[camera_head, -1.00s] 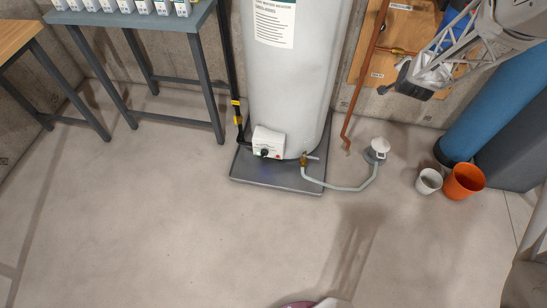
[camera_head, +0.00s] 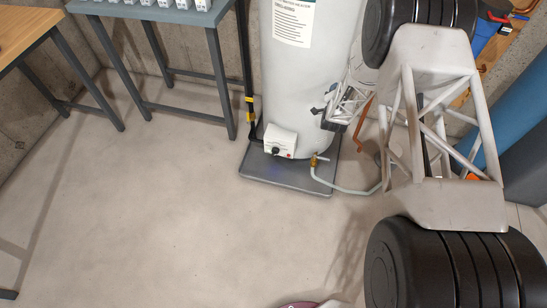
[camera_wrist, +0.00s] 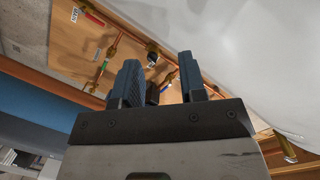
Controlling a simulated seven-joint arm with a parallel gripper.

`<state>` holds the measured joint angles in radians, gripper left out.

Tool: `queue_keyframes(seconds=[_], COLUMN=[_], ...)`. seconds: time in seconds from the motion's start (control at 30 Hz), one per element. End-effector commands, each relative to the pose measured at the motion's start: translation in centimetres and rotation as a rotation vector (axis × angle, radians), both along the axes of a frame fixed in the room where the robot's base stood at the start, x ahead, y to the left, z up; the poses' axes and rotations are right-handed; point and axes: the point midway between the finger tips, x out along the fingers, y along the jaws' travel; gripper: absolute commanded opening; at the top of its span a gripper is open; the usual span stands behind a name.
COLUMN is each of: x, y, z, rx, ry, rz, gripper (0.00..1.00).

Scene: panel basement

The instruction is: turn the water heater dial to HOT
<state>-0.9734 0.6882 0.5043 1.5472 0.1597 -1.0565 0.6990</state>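The water heater (camera_head: 300,75) is a tall white cylinder on a grey drain pan (camera_head: 262,182). Low on its front is a white control box (camera_head: 279,134) with a small black dial (camera_head: 276,151) and a red spot to the dial's right. The dial's markings are too small to read. My gripper (camera_head: 327,113) is beside the tank's lower right side, above and right of the control box and apart from the dial. In the wrist view, my gripper (camera_wrist: 160,78) has its two fingers apart with no held object clear between them. The dial is not visible there.
A brass drain valve (camera_head: 314,161) and pale hose (camera_head: 350,190) run from the tank's base to the right. Copper pipes on a wooden board (camera_wrist: 85,45) are behind my gripper. A grey table (camera_head: 170,14) stands left. Floor in front of the pan is clear.

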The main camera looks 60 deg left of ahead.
Motion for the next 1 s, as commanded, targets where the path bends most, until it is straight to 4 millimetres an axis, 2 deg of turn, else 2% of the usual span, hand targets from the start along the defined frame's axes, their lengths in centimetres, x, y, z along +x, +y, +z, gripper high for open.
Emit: queue_keyframes(seconds=[0.03,0.2,0.5,0.7,1.0], x=[-1.2,-4.5,-10.5,-15.0,-21.6], y=[0.9,3.2,6.0,7.1,7.2], z=[-1.5,-5.7,-13.2,-19.1,-28.4], rx=[0.013,0.06,0.122,0.142,0.132], ry=[-0.003,-0.015,-0.035,-0.048,-0.073], rz=[0.01,0.031,0.055,0.057,0.034], gripper=[0.38,0.38,0.38,0.38,0.38])
